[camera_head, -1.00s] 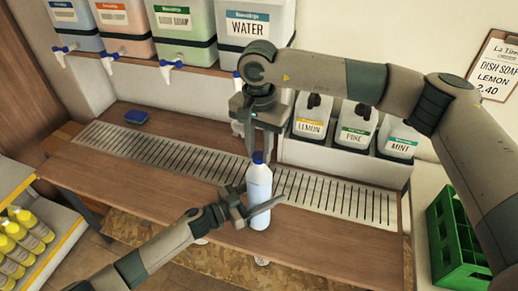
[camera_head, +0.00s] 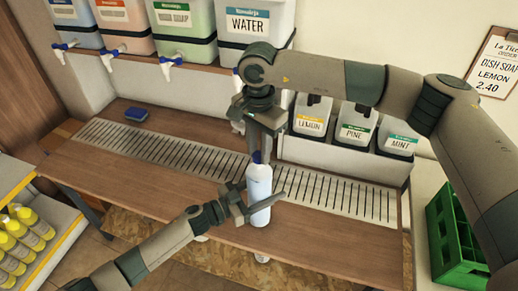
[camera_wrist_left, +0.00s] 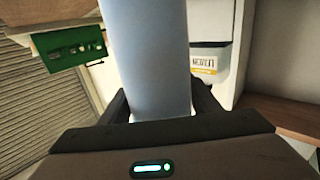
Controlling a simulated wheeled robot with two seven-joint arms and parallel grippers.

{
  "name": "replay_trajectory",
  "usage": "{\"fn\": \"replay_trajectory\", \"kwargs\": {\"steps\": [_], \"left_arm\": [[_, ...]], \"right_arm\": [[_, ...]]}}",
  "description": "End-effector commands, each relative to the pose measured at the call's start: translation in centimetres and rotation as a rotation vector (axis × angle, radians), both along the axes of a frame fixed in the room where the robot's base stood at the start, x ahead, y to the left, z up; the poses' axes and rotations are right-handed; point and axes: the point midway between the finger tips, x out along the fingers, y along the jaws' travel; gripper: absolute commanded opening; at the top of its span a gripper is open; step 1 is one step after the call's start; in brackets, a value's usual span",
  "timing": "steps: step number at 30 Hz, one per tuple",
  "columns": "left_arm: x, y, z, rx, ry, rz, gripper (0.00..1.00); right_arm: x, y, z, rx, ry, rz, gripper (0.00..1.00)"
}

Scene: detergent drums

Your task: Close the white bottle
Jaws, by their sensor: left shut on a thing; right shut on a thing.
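The white bottle (camera_head: 259,191) stands upright at the front of the wooden counter, beside the slotted metal drain. It also fills the middle of the left wrist view (camera_wrist_left: 148,58). My left gripper (camera_head: 262,205) is shut around the bottle's body from the left. A blue cap (camera_head: 257,157) is at the bottle's top. My right gripper (camera_head: 259,146) comes down from above and is shut on the cap. The fingers partly hide the cap, so I cannot tell whether it is seated on the neck.
Scent containers (camera_head: 356,135) marked lemon, pine and mint stand behind on the right. Large drums with taps (camera_head: 186,38) line the shelf above. A blue sponge (camera_head: 135,114) lies at the back left. A green crate (camera_head: 455,240) stands at right.

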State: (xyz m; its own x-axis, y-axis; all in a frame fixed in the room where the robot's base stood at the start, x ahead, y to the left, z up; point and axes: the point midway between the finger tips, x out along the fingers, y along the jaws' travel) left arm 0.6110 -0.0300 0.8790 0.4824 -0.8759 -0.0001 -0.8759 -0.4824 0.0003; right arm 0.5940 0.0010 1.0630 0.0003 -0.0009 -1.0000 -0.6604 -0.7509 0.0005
Motion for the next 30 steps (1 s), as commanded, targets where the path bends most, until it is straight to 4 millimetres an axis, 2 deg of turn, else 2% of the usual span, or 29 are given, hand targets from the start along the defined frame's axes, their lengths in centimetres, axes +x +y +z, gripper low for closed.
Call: {"fn": "replay_trajectory", "kwargs": {"steps": [30], "left_arm": [[0.03, 0.04, -0.01, 0.001, 0.0, 0.001, 0.0]], "right_arm": [[0.21, 0.01, -0.08, 0.0, -0.001, -1.543, 0.05]]}}
